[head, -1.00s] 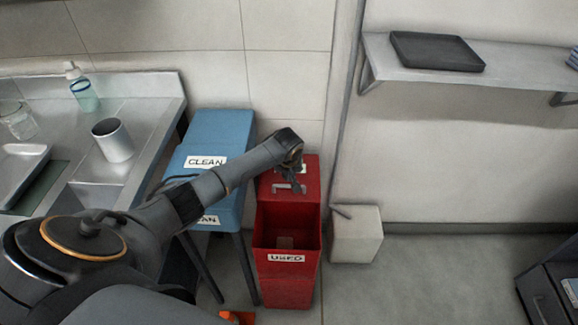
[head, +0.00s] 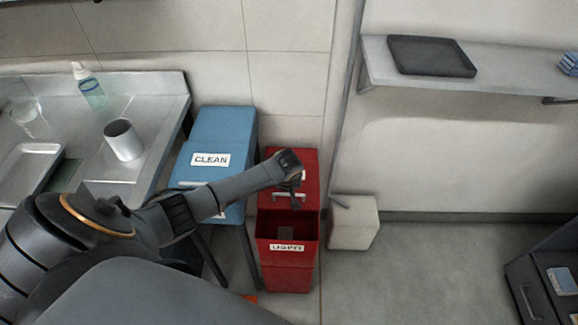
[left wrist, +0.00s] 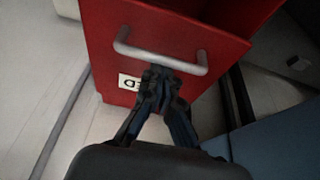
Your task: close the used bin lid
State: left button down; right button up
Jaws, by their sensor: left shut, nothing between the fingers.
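The red used bin (head: 287,277) stands on the floor with its front opening uncovered and a USED label on its front. Its red lid (head: 308,166) is raised at the back, with a grey bar handle (head: 287,196) on it. My left gripper (head: 295,200) is shut and empty, in front of the raised lid at the handle. In the left wrist view the fingers (left wrist: 158,88) overlap the handle (left wrist: 160,56) near its middle; I cannot tell whether they touch it. The lid (left wrist: 185,25) fills the top of that view. My right gripper is not in view.
The blue clean bin (head: 226,125) stands just left of the red bin, under my left arm. A pale box (head: 353,222) is close on the right. A steel counter (head: 165,110) with a metal cup (head: 124,141) is at left.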

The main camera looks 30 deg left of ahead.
pick_arm(q)
jog(key=s+d+p, duration=0.6)
jog(key=s+p, duration=0.1)
jog(key=s, duration=0.3)
jog(key=shift+s+d+f, duration=0.1)
jog(key=shift+d, duration=0.05)
